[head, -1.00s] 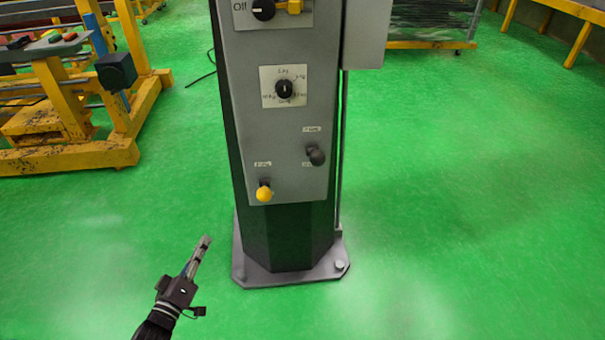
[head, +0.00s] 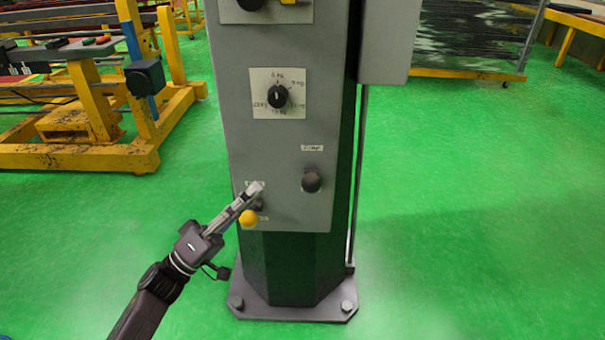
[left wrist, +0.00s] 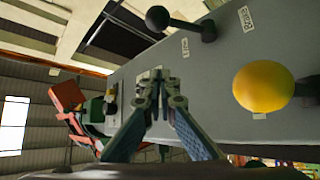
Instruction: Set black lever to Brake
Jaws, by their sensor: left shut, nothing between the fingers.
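The black lever (head: 312,181) sticks out of the lower right of the grey panel (head: 235,150). In the left wrist view its round black knob (left wrist: 157,18) is at the top, and a label reading "Brake" (left wrist: 245,18) is on the panel by its base. My left gripper (head: 255,189) is shut and empty, its tips just above the yellow-knobbed lever (head: 248,218) and left of the black lever, apart from it. In the left wrist view the shut fingers (left wrist: 163,80) lie between the black knob and the yellow knob (left wrist: 263,86). My right gripper is in no view.
A rotary dial (head: 279,97) sits higher on the panel. A grey box (head: 388,40) juts out at the upper right. A yellow frame (head: 80,155) stands at the left. The green floor (head: 470,220) to the right is clear.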

